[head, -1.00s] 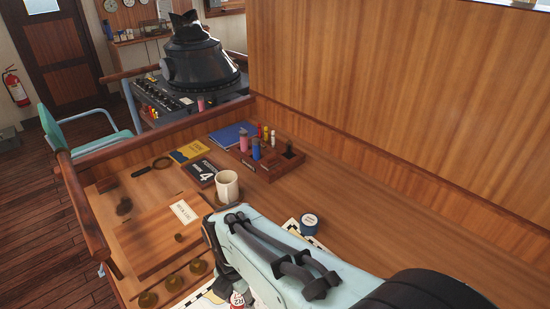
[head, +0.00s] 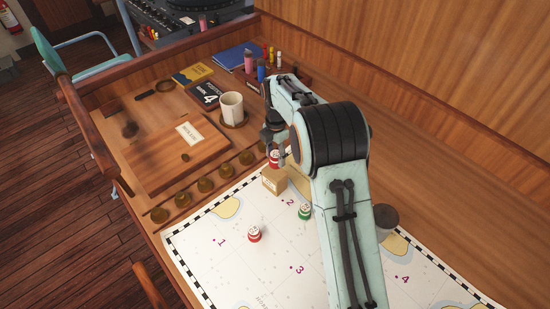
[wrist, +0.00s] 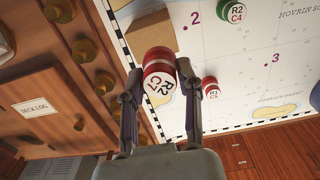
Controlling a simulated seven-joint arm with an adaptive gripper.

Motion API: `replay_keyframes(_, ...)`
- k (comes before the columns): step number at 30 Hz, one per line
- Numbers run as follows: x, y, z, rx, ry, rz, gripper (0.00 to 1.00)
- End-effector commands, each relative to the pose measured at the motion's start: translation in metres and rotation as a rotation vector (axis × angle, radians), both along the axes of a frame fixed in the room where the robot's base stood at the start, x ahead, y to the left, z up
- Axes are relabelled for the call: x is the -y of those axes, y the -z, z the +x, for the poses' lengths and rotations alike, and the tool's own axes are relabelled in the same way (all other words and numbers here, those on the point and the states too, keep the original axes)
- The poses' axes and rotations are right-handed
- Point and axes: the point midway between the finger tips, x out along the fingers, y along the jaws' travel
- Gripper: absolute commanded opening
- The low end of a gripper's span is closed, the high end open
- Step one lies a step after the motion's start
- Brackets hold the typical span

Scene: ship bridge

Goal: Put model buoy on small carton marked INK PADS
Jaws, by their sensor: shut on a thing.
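A red and white model buoy (wrist: 160,75), with a white top lettered in red, is held between the two fingers of my gripper (wrist: 158,88) in the wrist view. In the head view the buoy (head: 274,157) shows partly behind my gripper (head: 281,153). A small brown carton (head: 274,181) stands on the chart close below it in the picture; its marking is too small to read. The carton also shows just beyond the buoy in the wrist view (wrist: 152,33). I cannot tell whether buoy and carton touch.
A red buoy (head: 254,234) and a green buoy (head: 305,212) stand on the white chart (head: 215,240). Brass knobs (head: 205,185) line the chart's left side. A mug (head: 232,108) stands behind. A dark round item (head: 385,218) is right of my arm.

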Motion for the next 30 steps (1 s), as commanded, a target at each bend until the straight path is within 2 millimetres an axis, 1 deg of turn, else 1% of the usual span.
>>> replay_keyframes(5, -0.002, 0.011, 0.008, 0.000, 0.001, 0.000, 0.14)
replay_keyframes(6, -0.003, 0.015, 0.011, 0.000, 0.002, 0.000, 0.14)
replay_keyframes(10, -0.003, 0.036, 0.009, -0.004, 0.000, 0.000, 0.14)
replay_keyframes(12, -0.003, 0.042, 0.010, -0.001, 0.000, 0.000, 0.14)
replay_keyframes(22, -0.003, 0.045, 0.010, 0.000, 0.000, 0.000, 0.14)
replay_keyframes(23, -0.003, 0.046, 0.010, 0.000, 0.000, 0.000, 0.37)
replay_keyframes(24, -0.003, 0.045, 0.010, 0.000, 0.000, 0.000, 0.49)
replay_keyframes(25, -0.003, 0.045, 0.010, 0.000, 0.000, 0.000, 0.59)
replay_keyframes(30, -0.003, 0.045, 0.010, 0.000, 0.000, 0.000, 0.60)
